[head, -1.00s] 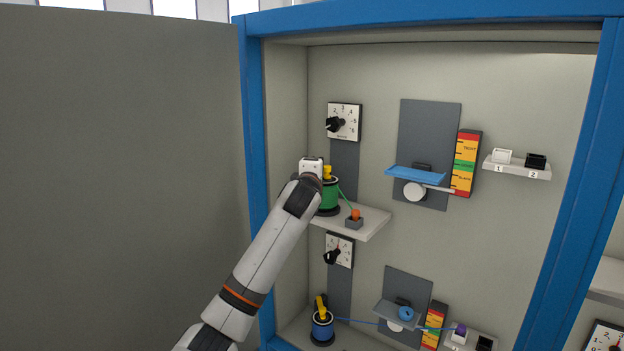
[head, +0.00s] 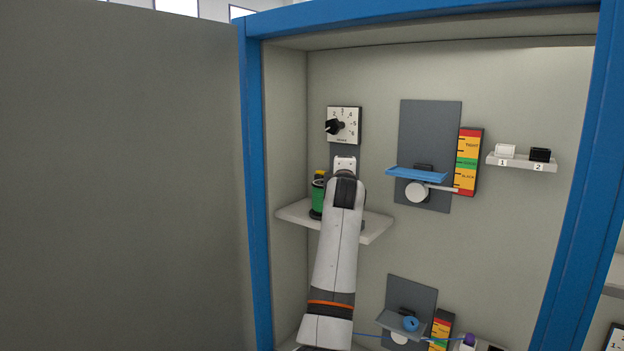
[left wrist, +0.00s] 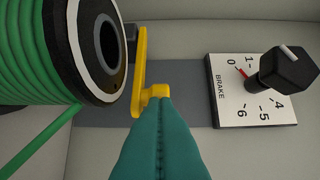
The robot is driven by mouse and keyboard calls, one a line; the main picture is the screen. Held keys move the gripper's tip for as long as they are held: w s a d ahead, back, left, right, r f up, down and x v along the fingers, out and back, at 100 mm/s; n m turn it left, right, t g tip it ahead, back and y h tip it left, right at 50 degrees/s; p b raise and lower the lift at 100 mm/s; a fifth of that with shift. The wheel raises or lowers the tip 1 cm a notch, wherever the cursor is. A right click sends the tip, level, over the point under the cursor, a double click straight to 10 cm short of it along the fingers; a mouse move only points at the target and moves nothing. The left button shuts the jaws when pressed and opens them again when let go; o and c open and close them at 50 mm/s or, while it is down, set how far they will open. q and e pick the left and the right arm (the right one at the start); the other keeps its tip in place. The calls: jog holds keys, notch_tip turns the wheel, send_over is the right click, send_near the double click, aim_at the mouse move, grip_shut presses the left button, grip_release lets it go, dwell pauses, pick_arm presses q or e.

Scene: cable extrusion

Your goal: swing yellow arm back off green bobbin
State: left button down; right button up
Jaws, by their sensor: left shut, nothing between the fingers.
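The green bobbin (head: 317,198) stands on the upper shelf, partly hidden by my left arm. It also shows large at the upper left of the left wrist view (left wrist: 40,50), with its black hub facing right. The yellow arm (left wrist: 139,60) stands just right of the hub in that view, its knob at the lower end. A bit of yellow (head: 319,173) shows above the bobbin in the head view. My left gripper (left wrist: 160,108) is shut and empty, its teal fingertips at the knob, seemingly touching it. The head view hides the fingers. My right gripper is not in view.
The brake dial (left wrist: 252,90) with a black knob is to the right in the wrist view. The shelf (head: 378,228) extends right of my arm. A blue tray (head: 416,174) and tension scale (head: 467,162) are farther right. A blue cabinet post (head: 255,170) stands left.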

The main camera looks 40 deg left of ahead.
pick_arm(q)
jog(key=shift+w+d, duration=0.15)
jog(key=shift+w, duration=0.4)
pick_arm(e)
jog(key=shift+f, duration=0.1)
pick_arm(q)
jog(key=shift+f, duration=0.1)
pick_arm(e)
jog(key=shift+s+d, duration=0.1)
